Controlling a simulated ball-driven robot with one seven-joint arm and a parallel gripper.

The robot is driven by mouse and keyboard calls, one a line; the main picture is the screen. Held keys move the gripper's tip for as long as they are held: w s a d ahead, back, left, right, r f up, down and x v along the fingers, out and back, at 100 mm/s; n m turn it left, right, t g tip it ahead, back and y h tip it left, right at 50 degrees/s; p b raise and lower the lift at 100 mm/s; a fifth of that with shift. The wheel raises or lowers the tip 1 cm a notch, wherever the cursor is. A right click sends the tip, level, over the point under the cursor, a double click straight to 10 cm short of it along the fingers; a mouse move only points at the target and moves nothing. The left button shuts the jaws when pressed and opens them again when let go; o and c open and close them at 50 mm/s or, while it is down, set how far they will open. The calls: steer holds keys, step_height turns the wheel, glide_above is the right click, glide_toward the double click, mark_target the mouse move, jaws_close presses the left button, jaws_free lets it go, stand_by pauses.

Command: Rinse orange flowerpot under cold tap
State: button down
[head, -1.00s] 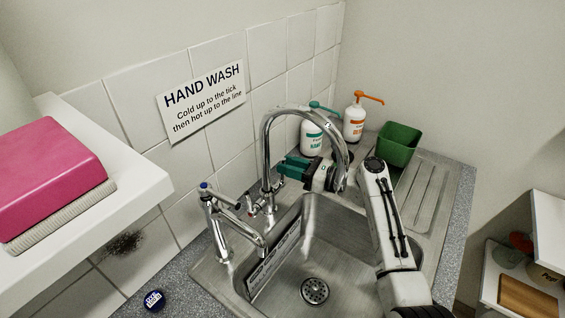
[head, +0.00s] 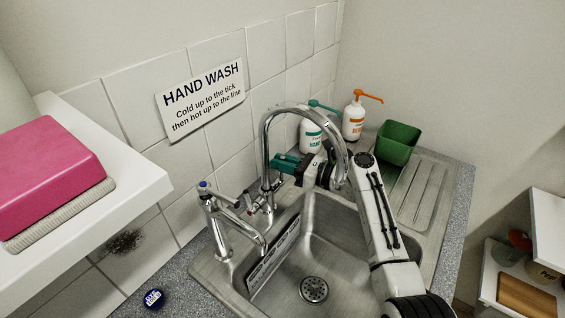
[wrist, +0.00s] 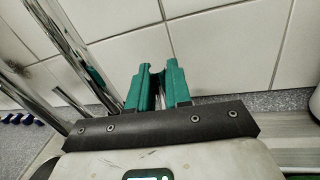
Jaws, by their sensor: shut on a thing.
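A short chrome tap (head: 218,216) with a blue-marked top, seemingly the cold tap, stands at the sink's left edge. I see no water coming from it. My gripper (head: 284,163), with green fingers, is beside the column of the tall swan-neck tap (head: 264,160), near the tiled wall. The wrist view shows the fingers (wrist: 158,72) close together, right of the chrome pipes. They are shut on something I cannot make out. I cannot clearly identify the orange flowerpot; a small orange-red object (head: 520,240) is partly visible on the lower right shelf.
The steel sink (head: 330,255) is empty around its drain. A green pot (head: 398,143) stands on the draining board. Two pump bottles, one teal (head: 310,135) and one orange-topped (head: 353,122), stand behind. A white shelf (head: 125,195) juts out at left.

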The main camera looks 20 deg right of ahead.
stand_by(0.3)
steer(key=y+b, duration=0.1)
steer(key=s+t+b, duration=0.1)
steer(key=b, duration=0.1)
steer(key=d+t+y+b, duration=0.1)
steer(key=b, duration=0.1)
steer(key=shift+s+f+n+y, duration=0.2)
steer(key=shift+s+n+y, duration=0.05)
steer(key=shift+n+y, duration=0.05)
steer(key=shift+d, duration=0.1)
steer(key=c, duration=1.2)
jaws_free()
steer(key=shift+c, duration=0.2)
steer(key=r+b+v, duration=0.2)
steer(key=r+v, duration=0.1)
steer(key=v, duration=1.3)
steer(key=shift+s+d, duration=0.55)
